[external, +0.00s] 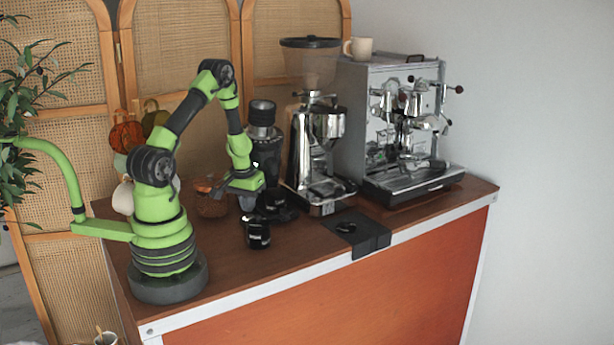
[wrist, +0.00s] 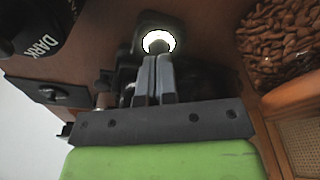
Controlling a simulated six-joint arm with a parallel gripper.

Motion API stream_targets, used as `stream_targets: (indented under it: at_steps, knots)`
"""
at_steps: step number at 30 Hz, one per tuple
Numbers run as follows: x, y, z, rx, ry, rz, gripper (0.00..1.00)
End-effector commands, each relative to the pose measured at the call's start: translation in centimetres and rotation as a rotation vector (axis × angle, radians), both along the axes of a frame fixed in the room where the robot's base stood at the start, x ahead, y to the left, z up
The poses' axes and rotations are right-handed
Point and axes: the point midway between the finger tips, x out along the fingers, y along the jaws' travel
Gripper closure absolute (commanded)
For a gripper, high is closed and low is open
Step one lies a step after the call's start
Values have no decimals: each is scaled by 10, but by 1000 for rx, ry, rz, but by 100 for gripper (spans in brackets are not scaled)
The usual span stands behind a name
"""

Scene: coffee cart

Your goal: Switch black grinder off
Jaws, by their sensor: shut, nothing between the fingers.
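The black grinder (external: 266,150) stands upright on the cart top, left of the chrome grinder. My gripper (external: 248,204) points down just in front of and left of it. In the wrist view my gripper's fingers (wrist: 155,62) are shut together and empty. Right at their tips is a white glowing ring (wrist: 158,42) on a small dark mount, and the fingers cover its lower edge. It looks like a lit switch; I cannot tell whether the fingertips touch it. In the external view my gripper and arm hide that spot.
A black mug (external: 257,232) stands near the gripper; a black item lettered "DARK" (wrist: 38,25) shows in the wrist view. A bowl of brown beans or nuts (wrist: 285,40) is close by. The chrome grinder (external: 316,140) and espresso machine (external: 400,125) stand right.

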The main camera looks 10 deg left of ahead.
Motion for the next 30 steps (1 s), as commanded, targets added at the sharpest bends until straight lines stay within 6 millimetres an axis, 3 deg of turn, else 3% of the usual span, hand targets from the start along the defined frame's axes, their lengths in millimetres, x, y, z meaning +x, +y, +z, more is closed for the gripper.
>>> stream_targets:
  at_steps: [30]
  knots:
    - [0, 0, -10, 0, 0, 0, 100]
